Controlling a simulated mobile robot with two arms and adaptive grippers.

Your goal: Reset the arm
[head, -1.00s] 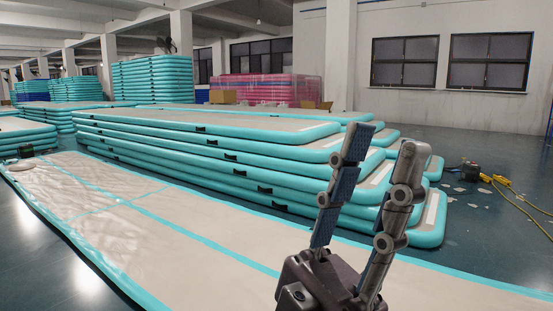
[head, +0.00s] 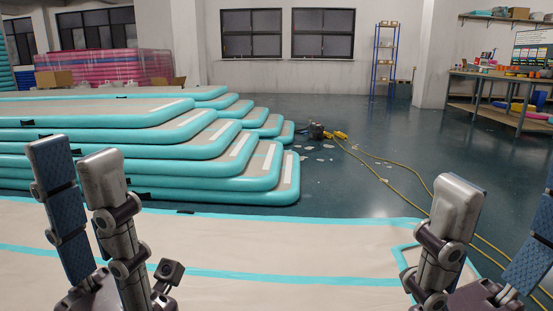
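My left gripper (head: 75,165) stands upright at the lower left of the head view. One finger shows a blue textured pad and the other a grey back. The fingers are apart with nothing between them. My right gripper (head: 500,205) points up at the lower right. Its fingers are wide apart and empty, and its outer blue-padded finger is partly cut off by the picture edge. Both grippers appear in front of a flat beige inflatable track (head: 270,250) with teal edges; neither is seen holding anything.
A stack of teal-edged inflatable mats (head: 225,170) stands behind my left gripper. A pump-like device (head: 316,131) with a yellow hose lies on the dark floor (head: 350,185). A blue shelf rack (head: 385,60) and a workbench (head: 500,90) stand at the back right. The middle floor is mostly open.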

